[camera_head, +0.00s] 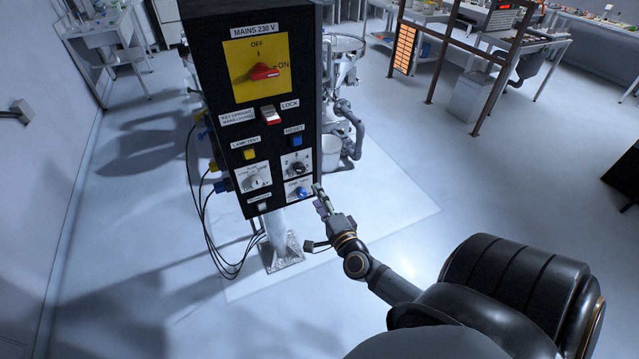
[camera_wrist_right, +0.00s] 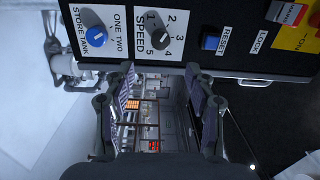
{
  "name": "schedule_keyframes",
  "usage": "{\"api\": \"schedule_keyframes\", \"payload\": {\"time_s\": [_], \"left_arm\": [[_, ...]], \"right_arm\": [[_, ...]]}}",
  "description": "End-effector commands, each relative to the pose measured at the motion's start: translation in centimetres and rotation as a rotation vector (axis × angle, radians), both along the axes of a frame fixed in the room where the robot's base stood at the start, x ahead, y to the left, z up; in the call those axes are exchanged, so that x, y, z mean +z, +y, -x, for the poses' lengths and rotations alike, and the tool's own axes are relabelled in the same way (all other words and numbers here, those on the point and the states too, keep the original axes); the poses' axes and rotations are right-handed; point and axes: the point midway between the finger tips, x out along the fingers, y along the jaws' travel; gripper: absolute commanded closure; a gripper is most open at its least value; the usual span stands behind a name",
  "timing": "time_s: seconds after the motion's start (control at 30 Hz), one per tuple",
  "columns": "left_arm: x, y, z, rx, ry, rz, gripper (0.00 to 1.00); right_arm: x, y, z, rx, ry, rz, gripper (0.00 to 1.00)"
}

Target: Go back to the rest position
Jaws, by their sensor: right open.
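My right gripper (camera_head: 319,199) is at the lower right edge of a black control box (camera_head: 196,30). In the right wrist view the right gripper (camera_wrist_right: 160,80) has its two fingers wide apart with nothing between them. The fingertips are close to the box's edge, near the blue store tank knob (camera_wrist_right: 95,37) and the speed knob (camera_wrist_right: 159,39). I cannot tell whether they touch the box. The store tank knob also shows in the head view (camera_head: 302,193). My left gripper is not in view.
The box has a red mains switch (camera_head: 264,72), a lock switch (camera_head: 270,115) and a blue reset button (camera_head: 296,141). Its post stands on a metal foot (camera_head: 283,255), with cables hanging at left. Pipework (camera_head: 350,128) stands behind. The floor at right (camera_head: 450,160) is open.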

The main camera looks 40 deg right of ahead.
Motion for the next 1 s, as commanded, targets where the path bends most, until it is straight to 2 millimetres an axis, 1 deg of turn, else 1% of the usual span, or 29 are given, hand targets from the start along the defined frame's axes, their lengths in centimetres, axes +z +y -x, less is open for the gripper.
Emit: {"api": "schedule_keyframes", "payload": {"time_s": [0.1, 0.57, 0.63, 0.67, 0.73, 0.77, 0.8, 0.87, 0.9, 0.97, 1.0], "left_arm": [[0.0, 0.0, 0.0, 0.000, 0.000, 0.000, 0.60], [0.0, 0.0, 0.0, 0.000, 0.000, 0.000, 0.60], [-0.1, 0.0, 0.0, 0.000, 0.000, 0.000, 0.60], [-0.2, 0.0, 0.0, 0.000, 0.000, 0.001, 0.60], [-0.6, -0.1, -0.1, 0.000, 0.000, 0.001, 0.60], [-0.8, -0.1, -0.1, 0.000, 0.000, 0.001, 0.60], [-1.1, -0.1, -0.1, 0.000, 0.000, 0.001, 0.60], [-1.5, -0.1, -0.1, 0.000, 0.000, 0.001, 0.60], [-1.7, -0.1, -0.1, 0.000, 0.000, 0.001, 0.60], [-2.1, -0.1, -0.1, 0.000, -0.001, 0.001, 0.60], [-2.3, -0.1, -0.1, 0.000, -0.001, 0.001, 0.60]], "right_arm": [[0.0, 0.1, 0.4, 0.000, -0.001, -0.001, 0.45], [0.0, 0.1, 0.3, 0.000, 0.000, 0.000, 0.45], [-0.8, 0.0, 0.4, 0.002, 0.016, 0.019, 0.45], [-1.7, -0.1, 0.4, 0.004, 0.033, 0.041, 0.45], [-5.1, -0.2, 0.7, 0.018, 0.105, 0.125, 0.45], [-7.2, -0.2, 0.9, 0.030, 0.150, 0.176, 0.45], [-10.4, -0.3, 1.5, 0.051, 0.221, 0.252, 0.45], [-15.6, -0.2, 2.6, 0.097, 0.341, 0.374, 0.45], [-19.0, 0.0, 3.7, 0.135, 0.422, 0.453, 0.45], [-24.0, 0.3, 5.7, 0.201, 0.543, 0.561, 0.45], [-27.3, 0.5, 7.3, 0.250, 0.623, 0.628, 0.45]]}}
